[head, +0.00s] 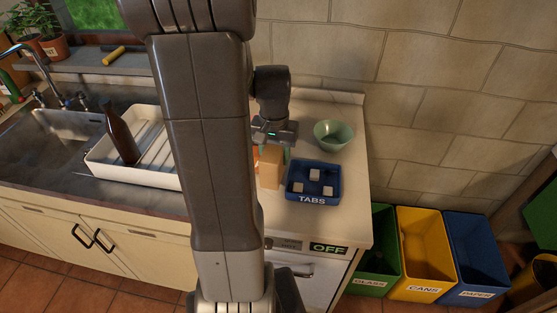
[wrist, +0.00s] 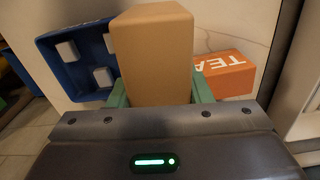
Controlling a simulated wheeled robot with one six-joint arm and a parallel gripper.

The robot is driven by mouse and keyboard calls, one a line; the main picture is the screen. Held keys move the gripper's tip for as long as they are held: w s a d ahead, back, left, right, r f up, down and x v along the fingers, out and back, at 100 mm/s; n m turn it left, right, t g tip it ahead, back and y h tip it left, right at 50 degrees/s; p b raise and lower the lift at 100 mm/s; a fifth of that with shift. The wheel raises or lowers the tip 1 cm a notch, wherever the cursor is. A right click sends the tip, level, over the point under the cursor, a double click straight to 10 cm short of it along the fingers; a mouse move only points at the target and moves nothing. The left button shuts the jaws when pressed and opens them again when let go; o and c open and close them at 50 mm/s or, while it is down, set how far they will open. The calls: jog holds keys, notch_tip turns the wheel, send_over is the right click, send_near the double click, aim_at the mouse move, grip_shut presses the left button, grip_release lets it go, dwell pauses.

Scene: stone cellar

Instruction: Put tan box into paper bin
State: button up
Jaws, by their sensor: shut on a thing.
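The tan box (head: 270,168) stands upright on the counter, just left of the blue TABS tray. My gripper (head: 272,150) is above it, with its green fingers around the box's sides. In the wrist view the tan box (wrist: 152,55) sits between the two green fingers (wrist: 160,92), which are shut on it. I cannot tell whether the box's base touches the counter. The blue paper bin (head: 477,258), labelled PAPER, stands on the floor at the right, open at the top.
The TABS tray (head: 312,194) holds several pale cubes, close beside the box. An orange TEA box (wrist: 226,75) lies on the other side. A green bowl (head: 334,135) stands behind. Green glass (head: 378,250) and yellow cans (head: 424,255) bins stand between the counter and paper bin.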

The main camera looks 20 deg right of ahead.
jog(key=shift+f, duration=2.45)
jog(key=shift+f, duration=0.2)
jog(key=o, duration=1.1)
jog(key=shift+c, duration=0.2)
jog(key=shift+r, duration=0.1)
